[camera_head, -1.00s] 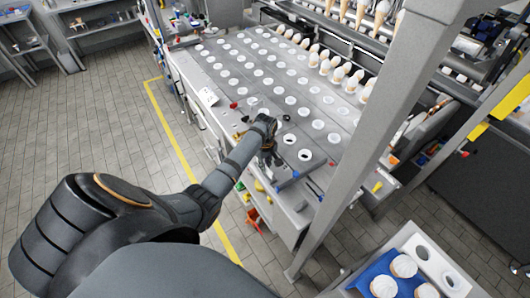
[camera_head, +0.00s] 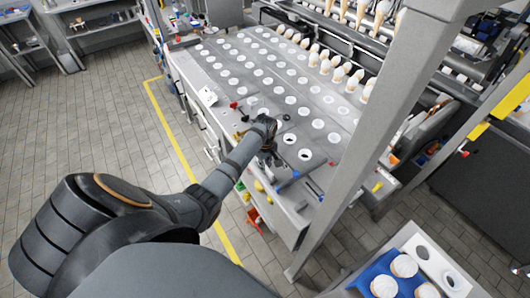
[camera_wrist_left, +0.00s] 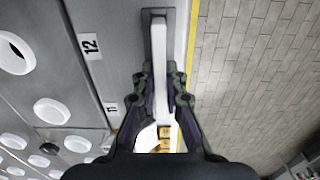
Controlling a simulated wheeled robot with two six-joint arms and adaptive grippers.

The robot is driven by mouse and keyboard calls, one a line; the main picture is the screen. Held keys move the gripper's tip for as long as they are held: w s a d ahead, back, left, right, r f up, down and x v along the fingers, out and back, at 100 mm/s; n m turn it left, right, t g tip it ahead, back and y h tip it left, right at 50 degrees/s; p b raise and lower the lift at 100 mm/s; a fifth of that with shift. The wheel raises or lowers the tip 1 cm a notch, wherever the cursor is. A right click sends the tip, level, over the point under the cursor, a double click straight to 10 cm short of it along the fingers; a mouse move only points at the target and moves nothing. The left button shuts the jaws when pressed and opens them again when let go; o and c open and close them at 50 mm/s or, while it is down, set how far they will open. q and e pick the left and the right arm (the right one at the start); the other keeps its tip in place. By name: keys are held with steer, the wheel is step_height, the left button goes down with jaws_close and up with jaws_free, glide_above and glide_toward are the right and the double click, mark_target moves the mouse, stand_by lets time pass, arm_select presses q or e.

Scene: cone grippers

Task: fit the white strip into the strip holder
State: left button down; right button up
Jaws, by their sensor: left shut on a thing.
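In the left wrist view, the white strip (camera_wrist_left: 160,95) runs lengthwise between the fingers of my left gripper (camera_wrist_left: 161,80), which is shut on it. The strip's far end lies inside or over a narrow grey strip holder (camera_wrist_left: 146,20) at the table's edge. I cannot tell how deep it sits. In the head view my left gripper (camera_head: 268,158) is low over the near edge of the work table, and the strip and holder are too small or hidden to make out. My right gripper is not in view.
A blue-handled tool (camera_head: 289,182) lies near the gripper. A grey post (camera_head: 355,150) stands to the right. Tiled floor lies beyond the edge.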

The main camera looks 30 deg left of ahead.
arm_select(q)
steer(key=shift+f, duration=0.25)
steer(key=shift+r, duration=0.25)
steer(key=shift+r, duration=0.25)
steer(key=shift+f, duration=0.5)
stand_by(2.0)
steer(key=c, duration=1.3)
jaws_free()
steer(key=shift+c, duration=0.2)
steer(key=shift+r, duration=0.4)
step_height(320, 180, up, 11)
